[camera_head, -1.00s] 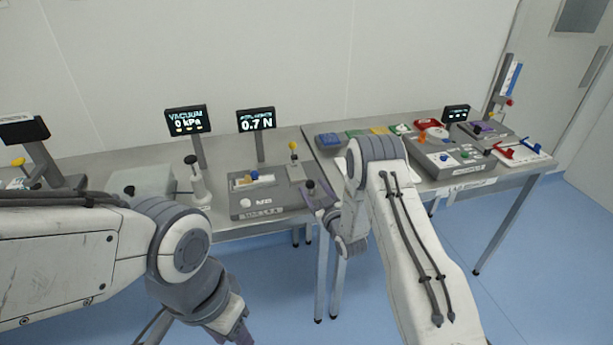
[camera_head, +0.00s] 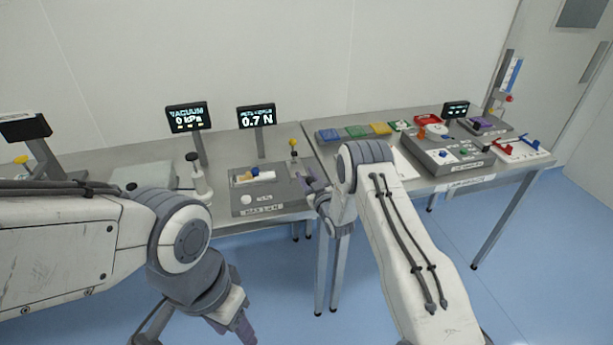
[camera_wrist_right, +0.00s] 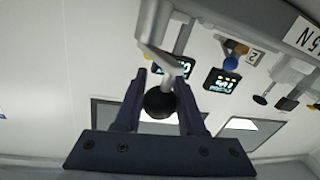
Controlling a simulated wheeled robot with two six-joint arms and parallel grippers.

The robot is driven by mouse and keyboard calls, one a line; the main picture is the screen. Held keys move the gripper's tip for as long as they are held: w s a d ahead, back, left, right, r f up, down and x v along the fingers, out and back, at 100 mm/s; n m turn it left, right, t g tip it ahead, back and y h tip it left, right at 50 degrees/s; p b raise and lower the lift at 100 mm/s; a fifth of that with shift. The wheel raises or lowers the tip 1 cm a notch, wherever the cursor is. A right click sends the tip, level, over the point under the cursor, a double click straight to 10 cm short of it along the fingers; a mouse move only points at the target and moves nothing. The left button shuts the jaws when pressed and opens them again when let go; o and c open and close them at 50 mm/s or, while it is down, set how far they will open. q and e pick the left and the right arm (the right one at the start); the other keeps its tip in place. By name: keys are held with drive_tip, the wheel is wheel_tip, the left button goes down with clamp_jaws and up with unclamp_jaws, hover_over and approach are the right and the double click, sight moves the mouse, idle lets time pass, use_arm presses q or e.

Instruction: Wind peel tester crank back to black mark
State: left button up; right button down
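The peel tester (camera_head: 270,205) is a grey box on the left table, with a yellow-knobbed post at its back right. Its display (camera_head: 257,119) reads 0.7 N. My right gripper (camera_head: 311,184) is at the tester's right side and largely hides the crank there. In the right wrist view, the black crank knob (camera_wrist_right: 160,104) sits between the two dark fingers of my right gripper (camera_wrist_right: 161,74), which close on its sides. The grey crank arm (camera_wrist_right: 154,25) runs up from it. I cannot make out the black mark. My left gripper (camera_head: 234,326) hangs empty low in front of the table; its opening is unclear.
A vacuum display (camera_head: 187,118) and a white post with a black knob (camera_head: 198,180) stand left of the tester. The right table holds coloured trays (camera_head: 357,131), a grey console (camera_head: 447,158) and a white board with red and blue handles (camera_head: 523,150).

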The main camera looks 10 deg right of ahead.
drive_tip(key=shift+w+a+f+m+h+b, duration=0.15)
drive_tip(key=shift+m+h+b, duration=0.35)
drive_tip(key=shift+h+b, duration=0.35)
drive_tip(key=m+g+h+b, duration=0.1)
drive_tip(key=m+h+b, duration=0.2)
drive_tip(key=h+b, duration=0.1)
drive_tip(key=w+m+g+h+b, duration=0.1)
drive_tip(key=m+h+b, duration=0.2)
drive_tip(key=h+b, duration=0.1)
drive_tip(key=w+m+g+h+b, duration=0.1)
drive_tip(key=m+g+h+b, duration=0.1)
drive_tip(key=m+h+b, duration=0.1)
drive_tip(key=shift+h+b, duration=0.65)
drive_tip(key=shift+h, duration=0.5)
drive_tip(key=shift+w+d+m+g+h+b, duration=0.1)
drive_tip(key=shift+d+m+g+h+b, duration=0.05)
drive_tip(key=shift+m+g+h+b, duration=0.55)
drive_tip(key=shift+d+m+g+h+b, duration=0.15)
drive_tip(key=shift+m+g+h+b, duration=0.4)
drive_tip(key=shift+g, duration=0.25)
drive_tip(key=shift+r+m+h, duration=0.2)
drive_tip(key=shift+m+h, duration=0.05)
drive_tip(key=shift+d+r, duration=0.1)
drive_tip(key=c, duration=0.5)
unclamp_jaws()
